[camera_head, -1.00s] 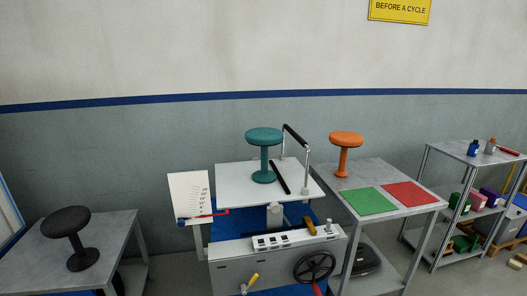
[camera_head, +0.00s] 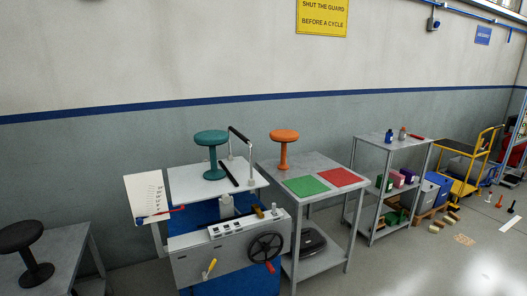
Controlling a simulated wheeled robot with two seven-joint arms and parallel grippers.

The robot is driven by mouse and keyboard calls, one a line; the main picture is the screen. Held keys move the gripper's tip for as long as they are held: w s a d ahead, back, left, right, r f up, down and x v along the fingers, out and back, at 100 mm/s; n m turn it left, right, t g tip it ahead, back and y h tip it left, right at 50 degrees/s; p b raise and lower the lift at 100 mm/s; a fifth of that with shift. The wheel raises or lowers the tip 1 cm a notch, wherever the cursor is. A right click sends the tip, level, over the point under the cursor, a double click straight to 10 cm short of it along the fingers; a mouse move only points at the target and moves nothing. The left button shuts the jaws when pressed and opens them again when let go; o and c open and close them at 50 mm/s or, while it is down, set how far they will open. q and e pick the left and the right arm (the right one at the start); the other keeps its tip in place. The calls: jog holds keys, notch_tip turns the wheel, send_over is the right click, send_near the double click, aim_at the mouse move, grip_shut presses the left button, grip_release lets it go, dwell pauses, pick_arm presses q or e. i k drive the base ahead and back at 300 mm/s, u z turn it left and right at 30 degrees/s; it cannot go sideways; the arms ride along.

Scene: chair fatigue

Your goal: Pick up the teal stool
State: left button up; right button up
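The teal stool (camera_head: 211,153) stands upright on the white top plate (camera_head: 187,187) of a grey and blue machine, left of the picture's middle. It has a round seat, a thin column and a round foot. A black bar (camera_head: 229,174) lies beside its foot, and a metal guard frame with a black handle (camera_head: 240,136) rises at its right. Neither of my grippers shows in the head view.
An orange stool (camera_head: 284,148) stands on a grey table with green (camera_head: 306,186) and red (camera_head: 343,177) mats. A black stool (camera_head: 27,250) is on a table at far left. A handwheel (camera_head: 265,247) sits on the machine's front. Open floor (camera_head: 420,268) lies at the right.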

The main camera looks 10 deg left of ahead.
aim_at(211, 139)
jog(key=z, duration=0.75)
jog(key=i, duration=1.05)
jog(key=u, duration=0.25)
